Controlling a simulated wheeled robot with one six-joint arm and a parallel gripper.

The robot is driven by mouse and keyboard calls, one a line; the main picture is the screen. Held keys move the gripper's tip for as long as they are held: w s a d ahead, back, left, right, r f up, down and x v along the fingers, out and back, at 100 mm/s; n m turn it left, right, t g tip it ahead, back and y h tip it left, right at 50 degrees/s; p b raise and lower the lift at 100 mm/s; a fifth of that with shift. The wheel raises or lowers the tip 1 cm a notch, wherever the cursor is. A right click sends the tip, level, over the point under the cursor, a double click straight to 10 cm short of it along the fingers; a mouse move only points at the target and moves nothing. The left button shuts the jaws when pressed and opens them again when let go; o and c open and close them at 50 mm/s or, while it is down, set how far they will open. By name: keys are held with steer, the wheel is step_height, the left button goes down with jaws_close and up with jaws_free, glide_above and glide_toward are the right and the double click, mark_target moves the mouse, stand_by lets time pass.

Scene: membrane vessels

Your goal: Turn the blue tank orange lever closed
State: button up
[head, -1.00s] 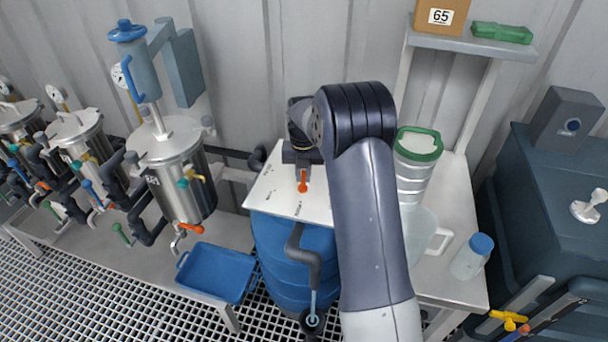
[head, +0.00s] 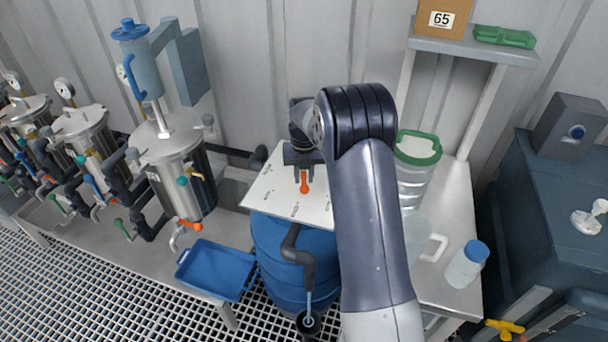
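The blue tank (head: 270,245) stands in the middle under a white board (head: 262,190). A small orange lever (head: 304,187) shows above the board and points toward the front. My gripper (head: 304,170) is right at the lever's back end, coming from behind it. The gripper is small and dark, and its fingers partly hide that end. I cannot tell whether they are closed on the lever or only beside it. My own arm covers the right part of the board and tank.
A steel vessel with another orange lever (head: 190,226) stands left. A blue tray (head: 215,271) lies below it. A green-lidded jar (head: 412,178) and a blue-capped bottle (head: 467,265) stand right of my arm. A dark pipe (head: 300,258) runs down the tank's front.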

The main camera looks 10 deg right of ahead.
mark_target(304, 180)
steer(key=shift+o, duration=0.9)
step_height(304, 180, up, 11)
steer(key=shift+f, duration=0.1)
steer(key=shift+c, duration=0.2)
